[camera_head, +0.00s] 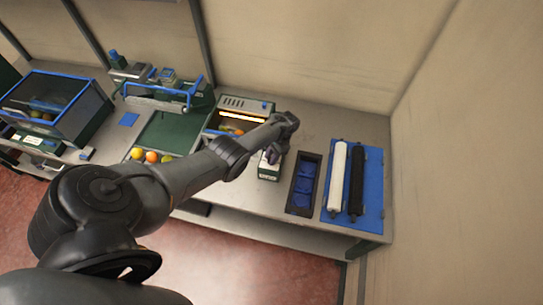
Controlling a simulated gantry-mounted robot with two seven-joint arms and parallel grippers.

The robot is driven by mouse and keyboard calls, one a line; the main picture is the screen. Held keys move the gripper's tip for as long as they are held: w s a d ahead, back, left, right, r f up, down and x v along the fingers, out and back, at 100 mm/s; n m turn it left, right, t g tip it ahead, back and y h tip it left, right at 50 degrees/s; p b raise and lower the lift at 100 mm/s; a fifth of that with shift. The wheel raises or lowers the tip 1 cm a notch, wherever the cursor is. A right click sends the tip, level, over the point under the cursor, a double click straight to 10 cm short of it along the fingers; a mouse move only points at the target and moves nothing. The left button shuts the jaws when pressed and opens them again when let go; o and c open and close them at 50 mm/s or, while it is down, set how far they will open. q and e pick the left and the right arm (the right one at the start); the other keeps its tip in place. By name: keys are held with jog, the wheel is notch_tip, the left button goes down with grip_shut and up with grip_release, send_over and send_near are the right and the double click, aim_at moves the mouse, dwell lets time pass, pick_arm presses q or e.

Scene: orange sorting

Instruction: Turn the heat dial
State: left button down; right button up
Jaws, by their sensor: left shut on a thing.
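My left arm reaches across from the left, and its gripper (272,156) points down at the top of a small white and green box (268,173) on the bench. The gripper is shut on the heat dial at this box. The dial itself is hidden behind the fingers, so I cannot tell how far it is turned. Just left of the box is a grey and green machine (235,104) with a glowing orange slot and some fruit at its opening, partly covered by my arm. My right gripper is not in view.
Right of the box are a dark tray (292,205) with blue pieces and a blue mat (368,217) bearing a white roller and a black roller. Left are a green sorting tray (165,130) with oranges at its edge and a blue-rimmed bin (75,118). Walls close off the back and right.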

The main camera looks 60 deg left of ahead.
pick_arm(q)
jog(key=shift+f, duration=0.1)
dwell(0.4)
jog(key=c, duration=0.9)
grip_release()
jog(key=shift+w+r, duration=0.2)
jog(key=shift+r, duration=0.35)
jog(key=p+v, duration=0.2)
jog(key=v, duration=0.7)
jog(key=shift+w+d+r, duration=0.1)
jog(key=shift+d+r, duration=0.05)
jog(key=shift+r, duration=0.2)
